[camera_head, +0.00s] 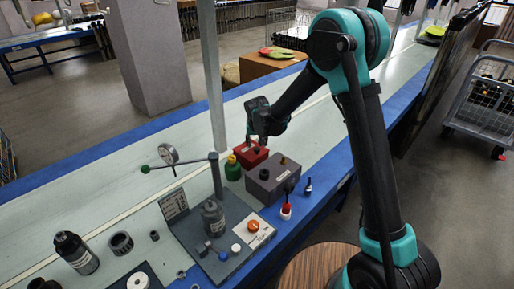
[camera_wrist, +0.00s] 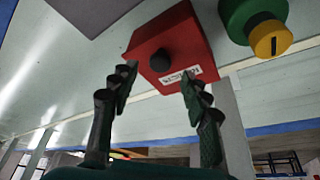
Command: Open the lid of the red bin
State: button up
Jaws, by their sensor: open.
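The red bin (camera_head: 250,154) stands on the workbench behind the grey box. In the wrist view its red lid (camera_wrist: 178,36) is closed, with a round black knob (camera_wrist: 160,61) on top and a white label (camera_wrist: 181,76) at one edge. My gripper (camera_head: 262,138) is just above the bin in the head view and hides part of it. In the wrist view my gripper (camera_wrist: 156,80) is open and empty, its two dark fingers spread on either side of the knob. I cannot tell whether either fingertip touches the lid.
A grey box (camera_head: 272,182) stands in front. A metal post (camera_head: 211,75) rises behind. A gauge, bottles and a pump fixture stand at left.

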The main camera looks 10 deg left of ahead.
aim_at(257, 149)
jog(key=shift+x, duration=1.75)
jog(key=shift+c, duration=0.3)
grip_shut()
